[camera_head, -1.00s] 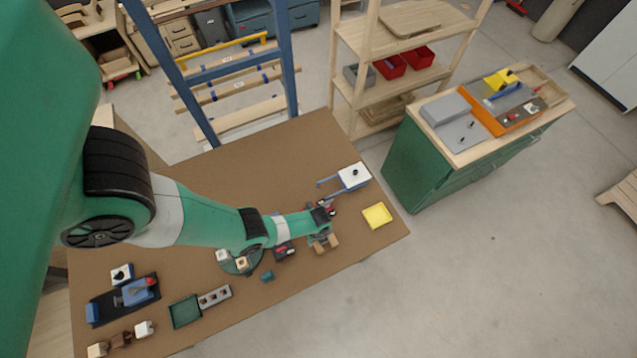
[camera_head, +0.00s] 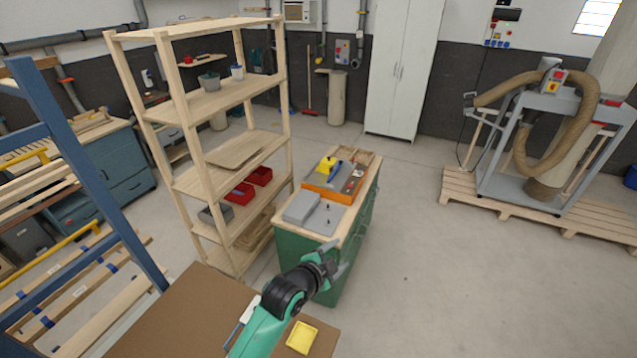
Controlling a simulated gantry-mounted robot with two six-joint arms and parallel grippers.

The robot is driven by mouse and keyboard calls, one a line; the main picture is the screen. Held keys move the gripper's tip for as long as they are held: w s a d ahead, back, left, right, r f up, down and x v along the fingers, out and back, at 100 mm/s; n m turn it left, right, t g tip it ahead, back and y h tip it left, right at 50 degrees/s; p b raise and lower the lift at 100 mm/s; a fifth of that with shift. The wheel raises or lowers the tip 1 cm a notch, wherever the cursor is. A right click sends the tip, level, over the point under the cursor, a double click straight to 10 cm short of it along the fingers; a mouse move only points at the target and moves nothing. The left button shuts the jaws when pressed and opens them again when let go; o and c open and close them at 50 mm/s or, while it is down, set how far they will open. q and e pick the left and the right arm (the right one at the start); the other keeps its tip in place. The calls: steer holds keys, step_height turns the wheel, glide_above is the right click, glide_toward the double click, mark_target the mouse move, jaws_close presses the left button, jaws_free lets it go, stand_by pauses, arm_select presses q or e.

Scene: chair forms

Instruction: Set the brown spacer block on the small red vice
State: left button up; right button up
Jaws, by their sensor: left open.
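The brown spacer block and the small red vice are not in view; most of the brown table (camera_head: 180,312) lies below the picture edge. My left arm comes up from the bottom edge. My left gripper (camera_head: 343,264) is open, with nothing seen between its fingers. It appears past the table's far right corner, in front of the green cabinet (camera_head: 296,252). My right gripper does not show.
A shallow yellow tray (camera_head: 301,337) lies on the table right of my arm. A white block with a blue handle (camera_head: 248,310) lies left of it. The cabinet top holds an orange tray (camera_head: 330,190) and a grey box (camera_head: 301,206). A wooden shelf (camera_head: 215,100) stands behind.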

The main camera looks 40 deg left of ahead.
arm_select(q)
steer(key=s+d+r+n+t+h, duration=0.1)
steer(key=d+r+n+t, duration=0.2)
steer(key=r, duration=1.3)
steer(key=s+d+r+n+t, duration=0.1)
steer(key=d+r+t, duration=0.3)
steer(key=r, duration=1.2)
steer(key=s+d+r+n+t+h, duration=0.2)
steer(key=s+r+t, duration=0.6)
steer(key=s+r, duration=0.9)
steer(key=shift+d+r+n+h, duration=0.4)
steer(key=shift+d+r+n, duration=0.3)
steer(key=shift+d+r, duration=0.2)
steer(key=shift+o, duration=0.5)
